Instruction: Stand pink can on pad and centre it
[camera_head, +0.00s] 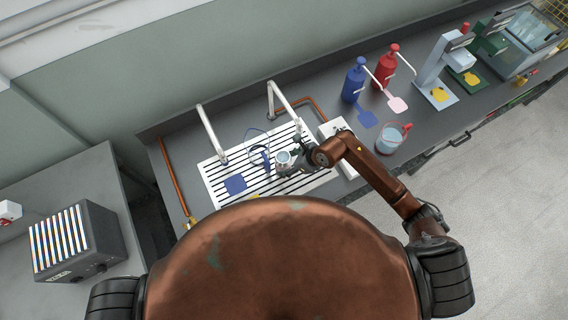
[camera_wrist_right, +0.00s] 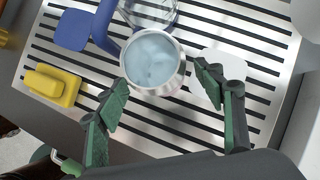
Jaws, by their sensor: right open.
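An open-topped pale metal can (camera_head: 283,158) with light blue liquid stands on the slatted drip tray (camera_head: 213,171); it also shows in the right wrist view (camera_wrist_right: 152,62). I see no clearly pink can. My right gripper (camera_head: 293,163) is open at this can. In the right wrist view its green-padded fingers (camera_wrist_right: 162,95) sit on either side of the can's near part, with gaps visible. A pale square pad (camera_wrist_right: 205,88) lies on the slats, partly behind the right finger. A blue pad (camera_head: 235,184) lies at the tray's left. My left gripper is not in view.
A clear jug with a blue handle (camera_head: 266,160) stands close beside the can. A yellow block (camera_wrist_right: 52,85) sits near the tray edge. White taps (camera_head: 212,133) rise behind. Blue (camera_head: 354,80) and red (camera_head: 387,65) dispensers and another jug (camera_head: 390,140) stand to the right.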

